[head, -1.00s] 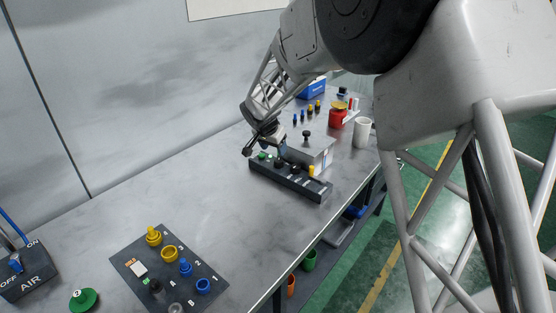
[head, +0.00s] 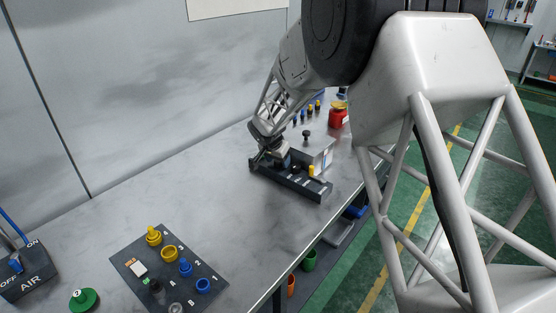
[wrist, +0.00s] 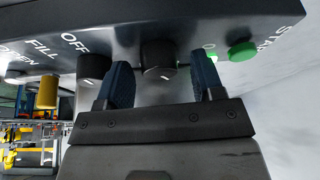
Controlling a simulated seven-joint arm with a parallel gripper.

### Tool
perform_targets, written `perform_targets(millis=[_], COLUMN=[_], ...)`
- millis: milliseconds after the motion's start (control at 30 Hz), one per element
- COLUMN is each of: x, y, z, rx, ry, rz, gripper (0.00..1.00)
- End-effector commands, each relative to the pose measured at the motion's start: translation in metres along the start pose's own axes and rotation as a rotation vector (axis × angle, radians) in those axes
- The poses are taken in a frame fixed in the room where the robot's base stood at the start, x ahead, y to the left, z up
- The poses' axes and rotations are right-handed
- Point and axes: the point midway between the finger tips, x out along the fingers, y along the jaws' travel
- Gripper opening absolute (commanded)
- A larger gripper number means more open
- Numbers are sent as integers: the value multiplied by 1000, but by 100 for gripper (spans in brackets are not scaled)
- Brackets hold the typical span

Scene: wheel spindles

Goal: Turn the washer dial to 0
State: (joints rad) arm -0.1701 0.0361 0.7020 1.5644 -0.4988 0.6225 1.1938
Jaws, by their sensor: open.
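A dark control panel (head: 312,190) stands on the workbench, with a light box behind it; the wrist view shows its face (wrist: 190,22) with the labels OPEN, FILL, OFF and START. A black dial (wrist: 158,54) with a white mark sits between the two blue fingers of my gripper (wrist: 162,70). The fingers are apart, one on each side of it; I cannot tell whether they touch it. A second black dial (wrist: 93,66) is just left of the left finger. No 0 label is readable. In the head view my gripper (head: 268,158) covers the panel's left part.
On the panel are a green button (wrist: 242,50) to the right and a yellow knob (wrist: 47,92) to the left. A red container (head: 337,118) and small coloured pegs stand behind. A board of plugs (head: 190,285) lies at the front. The middle bench (head: 190,210) is clear.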

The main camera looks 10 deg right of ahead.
Motion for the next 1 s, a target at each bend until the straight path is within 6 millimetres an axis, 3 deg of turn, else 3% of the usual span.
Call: perform_targets(millis=[267, 500, 600, 1000], x=[1, 1, 0, 0], y=[0, 0, 0, 0], z=[0, 0, 0, 0], rx=[0, 0, 0, -45], ry=[0, 0, 0, -1], rz=[0, 0, 0, -19], gripper=[62, 25, 14, 14])
